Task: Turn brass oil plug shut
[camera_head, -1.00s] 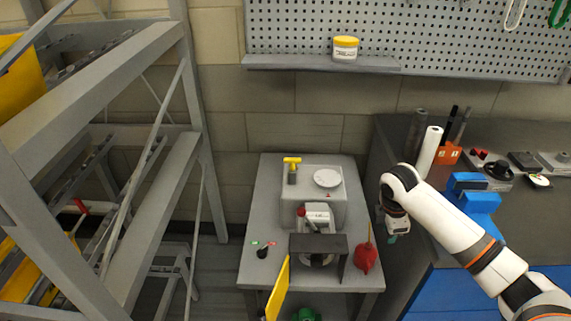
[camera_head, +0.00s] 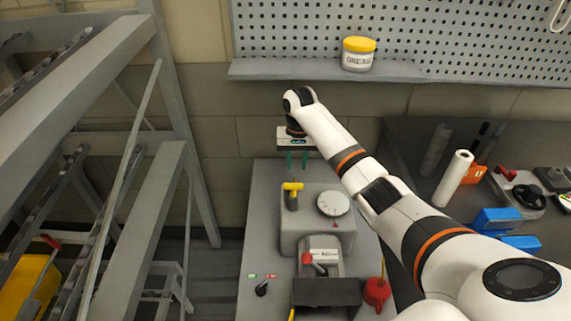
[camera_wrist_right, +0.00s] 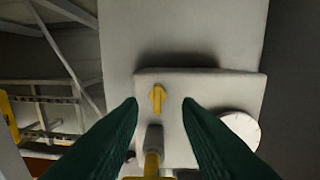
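A small yellow, brass-like winged plug (camera_wrist_right: 157,97) sits on the grey housing (camera_wrist_right: 205,85) in the right wrist view, centred between my fingers and farther from the camera. In the head view a yellow T-shaped top on a grey stem (camera_head: 292,187) stands at the housing's left; I cannot tell the plug apart from it there. A grey stem with a yellow end (camera_wrist_right: 152,165) also shows low in the wrist view. My right gripper (camera_head: 297,161) is open and empty, pointing down above and behind the housing; its dark green fingers (camera_wrist_right: 160,102) flank the plug without touching. My left gripper is not in view.
A pale dial (camera_head: 333,203) is on the housing, right of the yellow top. A red-knobbed unit (camera_head: 322,256), a black knob (camera_head: 262,288) and a red oil can (camera_head: 377,292) are nearer. A grease tub (camera_head: 358,54) stands on the shelf; a metal rack (camera_head: 180,120) rises left.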

